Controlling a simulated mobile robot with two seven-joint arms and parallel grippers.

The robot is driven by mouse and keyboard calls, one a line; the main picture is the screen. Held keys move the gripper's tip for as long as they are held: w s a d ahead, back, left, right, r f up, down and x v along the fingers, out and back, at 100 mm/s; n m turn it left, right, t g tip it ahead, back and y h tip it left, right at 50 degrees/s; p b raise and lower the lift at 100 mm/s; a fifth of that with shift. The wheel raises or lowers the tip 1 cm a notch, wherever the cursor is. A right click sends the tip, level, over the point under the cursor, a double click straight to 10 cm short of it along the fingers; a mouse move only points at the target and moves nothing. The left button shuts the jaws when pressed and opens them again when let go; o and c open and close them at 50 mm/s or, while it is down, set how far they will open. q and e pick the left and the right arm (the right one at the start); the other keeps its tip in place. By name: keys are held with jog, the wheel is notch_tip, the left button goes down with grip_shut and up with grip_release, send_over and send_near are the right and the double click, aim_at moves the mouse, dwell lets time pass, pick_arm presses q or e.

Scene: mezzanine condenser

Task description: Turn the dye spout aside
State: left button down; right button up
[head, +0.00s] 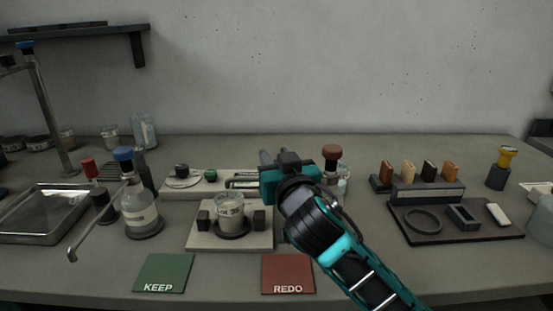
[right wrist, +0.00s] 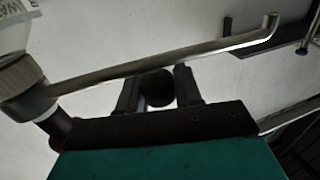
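My right gripper (head: 276,156) reaches over the middle of the bench in the head view, its fingers pointing away. In the right wrist view its two dark fingers (right wrist: 158,88) stand apart, with a dark round shape between or behind them. A bare metal spout (right wrist: 150,65) runs across just past the fingertips, from a ribbed collar at the left to a bent tip at the upper right. I cannot tell whether the fingers touch it. A brown-capped bottle (head: 331,165) stands right of the gripper, partly hidden by my arm. My left gripper is not in view.
A blue-capped bottle (head: 140,205) with a spout (head: 88,232) stands at the left. A beaker (head: 230,208) sits on a pale stand, behind the green KEEP pad (head: 163,270) and red REDO pad (head: 288,270). A dark tray (head: 460,235) lies at the right.

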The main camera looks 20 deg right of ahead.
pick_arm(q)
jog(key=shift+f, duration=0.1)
pick_arm(e)
grip_shut()
jog(key=shift+s, duration=0.1)
